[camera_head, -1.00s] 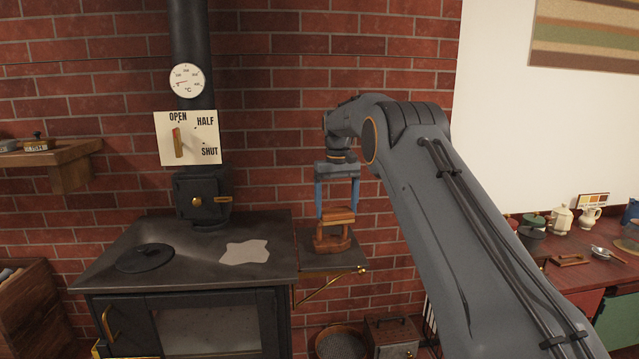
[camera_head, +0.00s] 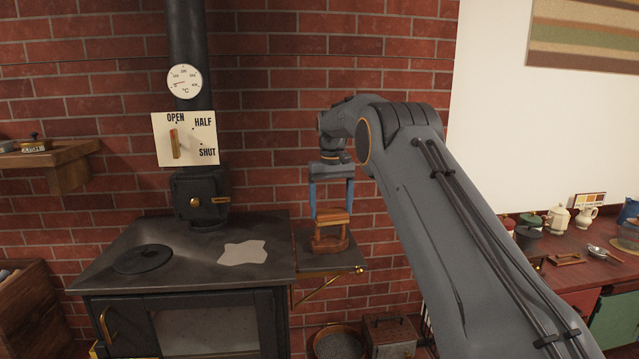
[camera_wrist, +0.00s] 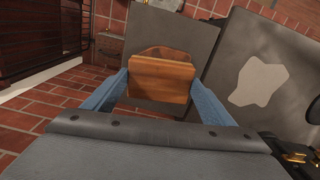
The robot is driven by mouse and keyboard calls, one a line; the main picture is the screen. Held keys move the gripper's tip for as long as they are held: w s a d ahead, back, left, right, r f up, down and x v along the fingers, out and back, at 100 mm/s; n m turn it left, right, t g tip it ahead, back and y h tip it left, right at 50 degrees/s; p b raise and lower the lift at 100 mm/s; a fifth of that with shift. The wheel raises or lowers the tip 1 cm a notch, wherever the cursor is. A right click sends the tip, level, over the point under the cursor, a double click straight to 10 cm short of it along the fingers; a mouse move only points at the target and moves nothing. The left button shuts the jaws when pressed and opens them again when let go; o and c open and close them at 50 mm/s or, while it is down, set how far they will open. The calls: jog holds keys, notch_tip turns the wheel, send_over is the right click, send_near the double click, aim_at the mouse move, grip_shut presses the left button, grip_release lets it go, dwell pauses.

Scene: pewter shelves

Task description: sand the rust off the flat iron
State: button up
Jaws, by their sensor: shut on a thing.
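My gripper (camera_head: 332,213) is above the small side shelf, with its blue fingers pointing down. It is shut on a wooden block (camera_head: 333,219), which also shows between the fingers in the wrist view (camera_wrist: 160,80). Directly below the block stands the rust-brown flat iron (camera_head: 330,243), on the side shelf (camera_head: 348,262) right of the stove. In the wrist view the iron (camera_wrist: 165,52) shows only as a rounded edge beyond the block, which hides the rest. The block looks very close to the iron; I cannot tell whether they touch.
The black stove (camera_head: 190,240) with a pale irregular patch (camera_head: 243,252) on its top stands left of the shelf. A brick wall (camera_head: 270,100) rises close behind. A round pan (camera_head: 338,343) and a dark box (camera_head: 390,335) are below. A crowded counter (camera_head: 590,258) is at right.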

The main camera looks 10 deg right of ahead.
aim_at(318, 212)
jog(key=shift+d+f, duration=0.1)
jog(key=shift+d, duration=1.55)
jog(key=shift+a, duration=3.5)
jog(key=shift+d, duration=3.6)
jog(key=shift+a+b, duration=0.35)
jog(key=shift+a, duration=3.35)
notch_tip(318, 212, up, 3)
jog(key=shift+w+f, duration=0.1)
jog(key=shift+f, duration=0.05)
jog(key=shift+r+p, duration=0.3)
jog(key=shift+p, duration=0.05)
jog(key=shift+r+p, duration=1.15)
jog(key=shift+r, duration=1.4)
